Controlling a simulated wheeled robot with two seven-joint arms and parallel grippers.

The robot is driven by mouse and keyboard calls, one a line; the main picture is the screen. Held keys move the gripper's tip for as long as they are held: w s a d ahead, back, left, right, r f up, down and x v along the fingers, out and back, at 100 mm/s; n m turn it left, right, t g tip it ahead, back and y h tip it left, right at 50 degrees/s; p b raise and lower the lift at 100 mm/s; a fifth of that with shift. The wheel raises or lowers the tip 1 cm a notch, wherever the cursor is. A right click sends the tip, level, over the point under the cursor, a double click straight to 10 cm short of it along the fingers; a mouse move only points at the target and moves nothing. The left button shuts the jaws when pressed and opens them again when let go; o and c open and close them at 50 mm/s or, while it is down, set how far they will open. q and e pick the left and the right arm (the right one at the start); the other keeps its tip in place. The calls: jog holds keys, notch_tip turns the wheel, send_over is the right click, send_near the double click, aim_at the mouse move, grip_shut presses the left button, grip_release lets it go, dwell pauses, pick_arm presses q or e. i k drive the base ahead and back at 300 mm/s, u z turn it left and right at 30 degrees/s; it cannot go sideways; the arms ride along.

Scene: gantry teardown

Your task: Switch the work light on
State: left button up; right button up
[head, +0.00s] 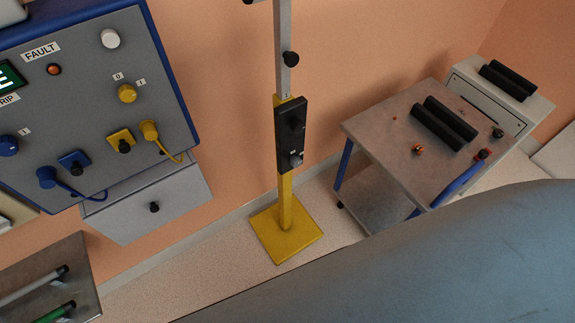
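A stand with a square yellow foot (287,232), a yellow lower post and a grey upper pole (283,30) rises in the middle of the head view, and it looks like the work light's stand. A black knob (291,59) sits on the grey pole. A black box (291,125) is fixed lower down, with a dark knob and a small grey knob (296,160) on its front. The switch position cannot be told. The top of the stand is cut off, so no lamp head shows. Neither of my grippers is in view.
A blue-edged control panel (80,110) with knobs, plugs and a FAULT lamp is at left, above a grey drawer (150,200). A metal trolley (375,125) bearing black rollers stands at right. A large grey-blue surface (430,265) fills the lower right. Floor is bare around the foot.

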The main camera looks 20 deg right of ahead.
aim_at(296, 162)
jog(key=z, duration=0.5)
jog(key=k, duration=0.4)
jog(key=z, duration=0.25)
jog(key=i, duration=0.45)
jog(key=u, duration=0.05)
